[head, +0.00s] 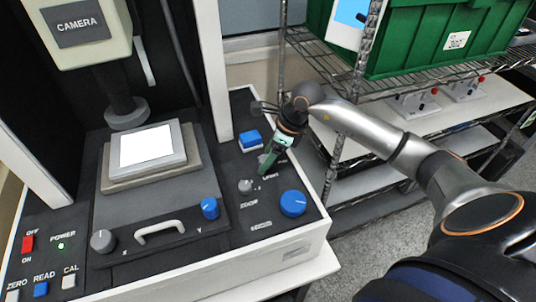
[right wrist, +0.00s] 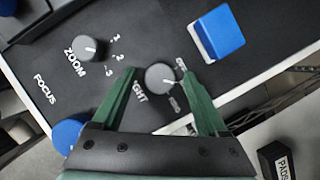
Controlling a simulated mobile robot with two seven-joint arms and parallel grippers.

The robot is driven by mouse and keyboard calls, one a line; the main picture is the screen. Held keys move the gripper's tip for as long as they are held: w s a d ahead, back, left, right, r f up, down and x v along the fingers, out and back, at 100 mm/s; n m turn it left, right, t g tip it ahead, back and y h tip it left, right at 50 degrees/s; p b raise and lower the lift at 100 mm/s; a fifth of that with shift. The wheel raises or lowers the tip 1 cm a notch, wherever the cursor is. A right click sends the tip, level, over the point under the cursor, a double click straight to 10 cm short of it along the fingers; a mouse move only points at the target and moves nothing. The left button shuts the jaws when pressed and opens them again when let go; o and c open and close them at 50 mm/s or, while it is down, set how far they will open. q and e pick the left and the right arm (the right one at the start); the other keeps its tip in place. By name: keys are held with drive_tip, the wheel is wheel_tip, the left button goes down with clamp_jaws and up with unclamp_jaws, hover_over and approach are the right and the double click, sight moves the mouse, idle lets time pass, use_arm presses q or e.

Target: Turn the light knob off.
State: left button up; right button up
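The light knob (right wrist: 161,76) is a small round grey knob on the black panel, beside a partly hidden label ending in "GHT". In the right wrist view my right gripper (right wrist: 159,73) has its two green fingers apart, one on each side of the knob, with gaps showing; contact is not visible. A short pale mark shows on the knob, but I cannot tell its setting. In the head view the right gripper (head: 266,164) reaches down to the panel and hides the light knob. My left gripper is not in view.
The zoom knob (head: 245,186), large blue focus knob (head: 293,203) and blue block-shaped button (head: 250,139) are close to the right gripper. The lit stage (head: 188,150) is at left. A wire shelf with a green crate (head: 425,42) stands at right, near my arm.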

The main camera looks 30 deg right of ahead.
clamp_jaws()
idle(0.4)
drive_tip(key=shift+w+d+f+n+y+b, duration=0.1)
drive_tip(key=shift+n+y+b, duration=0.2)
drive_tip(key=shift+n+b, duration=0.65)
drive_tip(key=shift+n+g+b, duration=0.6)
drive_tip(key=shift+n+b, duration=0.45)
drive_tip(key=shift+b, duration=0.1)
drive_tip(key=n+g+b, duration=0.1)
drive_tip(key=n+b, duration=0.1)
drive_tip(key=n, duration=0.1)
drive_tip(key=shift+w+y, duration=0.1)
drive_tip(key=shift+y, duration=0.3)
drive_tip(key=shift+n+g+b, duration=0.3)
drive_tip(key=shift+n+b, duration=0.2)
drive_tip(key=shift+n, duration=0.4)
